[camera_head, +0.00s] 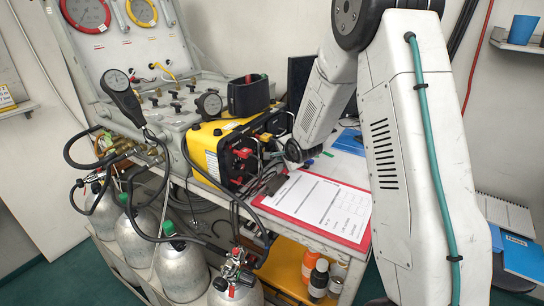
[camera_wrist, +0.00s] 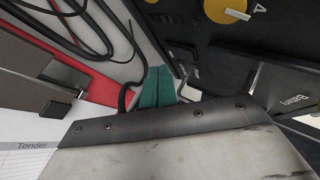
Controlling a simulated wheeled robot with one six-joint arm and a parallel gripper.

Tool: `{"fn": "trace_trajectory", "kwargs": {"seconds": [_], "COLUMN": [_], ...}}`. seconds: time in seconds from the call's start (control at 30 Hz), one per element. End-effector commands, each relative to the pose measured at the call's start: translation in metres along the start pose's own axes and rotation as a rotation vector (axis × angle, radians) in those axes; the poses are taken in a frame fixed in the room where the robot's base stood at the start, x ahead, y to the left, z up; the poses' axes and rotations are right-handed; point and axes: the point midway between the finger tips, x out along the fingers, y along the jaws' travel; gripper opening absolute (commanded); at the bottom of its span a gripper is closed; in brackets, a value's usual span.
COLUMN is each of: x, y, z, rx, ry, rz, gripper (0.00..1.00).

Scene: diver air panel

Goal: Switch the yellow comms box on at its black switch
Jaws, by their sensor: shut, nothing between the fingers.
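The yellow comms box (camera_head: 207,151) stands on the bench in the head view, its black front panel (camera_head: 243,158) with red fittings facing right. In the wrist view, a black panel with yellow knobs (camera_wrist: 228,8) fills the upper right and appears to be this front at close range. I cannot clearly pick out the black switch on it. My gripper (camera_wrist: 156,87), with teal fingertips, is shut and empty in the wrist view, just below and left of the panel. I cannot tell if it touches anything. In the head view the fingers are not clear, near my wrist beside the box.
A red clipboard (camera_head: 347,233) with paper lies in front of the box; its metal clip (camera_wrist: 62,75) is close to my gripper. Black cables (camera_wrist: 75,20) lie near it too. A gauge panel (camera_head: 135,55) stands behind left. Bottles (camera_head: 318,280) and cylinders (camera_head: 180,270) stand below.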

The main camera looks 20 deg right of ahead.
Motion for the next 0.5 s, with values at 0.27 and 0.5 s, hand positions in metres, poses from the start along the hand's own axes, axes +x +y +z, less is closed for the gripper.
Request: {"fn": "trace_trajectory", "kwargs": {"seconds": [0.27,0.5], "x": [0.0012,0.0063], "y": [-0.0009,-0.0051], "z": [0.0010,0.0046], "rx": [0.000,-0.001], "ry": [0.000,0.000], "rz": [0.000,-0.001], "gripper": [0.00,0.00]}}
